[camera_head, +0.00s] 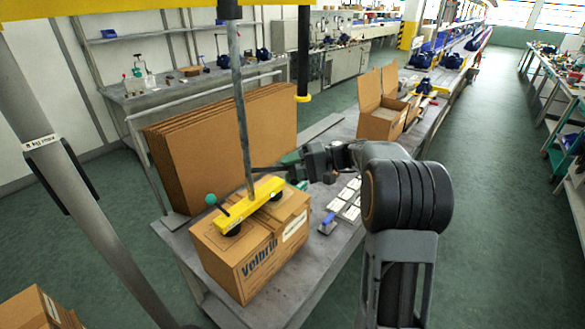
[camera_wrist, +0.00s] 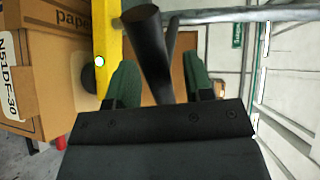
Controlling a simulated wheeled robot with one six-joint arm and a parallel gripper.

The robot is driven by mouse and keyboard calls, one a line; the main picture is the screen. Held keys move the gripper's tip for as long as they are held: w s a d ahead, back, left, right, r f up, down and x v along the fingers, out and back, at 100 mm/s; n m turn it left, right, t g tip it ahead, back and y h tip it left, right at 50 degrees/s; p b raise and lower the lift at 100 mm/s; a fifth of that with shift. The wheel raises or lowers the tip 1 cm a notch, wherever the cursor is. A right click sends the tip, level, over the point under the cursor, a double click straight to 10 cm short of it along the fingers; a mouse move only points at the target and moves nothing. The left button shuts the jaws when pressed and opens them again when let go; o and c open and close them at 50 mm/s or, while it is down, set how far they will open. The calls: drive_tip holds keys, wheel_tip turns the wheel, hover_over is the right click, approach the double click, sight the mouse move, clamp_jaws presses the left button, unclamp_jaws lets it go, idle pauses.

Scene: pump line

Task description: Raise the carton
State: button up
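The brown carton (camera_head: 235,262), marked "Volbrill", rests on the near end of the grey bench. A yellow lifting bar (camera_head: 262,197) with dark suction pads lies across its top, hung from a grey tube (camera_head: 240,110). A lever with a green knob (camera_head: 211,199) stands on the bar's left end. My gripper (camera_head: 293,171) is beside the bar's right side. In the wrist view its green fingers (camera_wrist: 158,85) stand apart on either side of a black handle (camera_wrist: 152,50), with a gap visible. The carton (camera_wrist: 60,95) and yellow bar (camera_wrist: 107,40) show at left there, with a green light on the bar.
Flat cardboard sheets (camera_head: 220,140) stand behind the carton. White cards (camera_head: 347,198) and a blue-handled tool (camera_head: 328,223) lie right of it. An open carton (camera_head: 380,118) stands farther along. A grey post (camera_head: 75,180) is at left. Green floor (camera_head: 490,200) is clear at right.

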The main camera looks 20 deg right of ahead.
clamp_jaws()
wheel_tip(320, 180, up, 7)
drive_tip(key=p, duration=0.2)
drive_tip(key=shift+r+p, duration=0.1)
drive_tip(key=shift+p, duration=0.25)
drive_tip(key=shift+o, duration=0.4)
unclamp_jaws()
drive_tip(key=shift+d, duration=0.1)
drive_tip(key=b+v, duration=0.2)
drive_tip(key=v, duration=1.1)
drive_tip(key=shift+d, duration=0.3)
drive_tip(key=shift+w, duration=0.1)
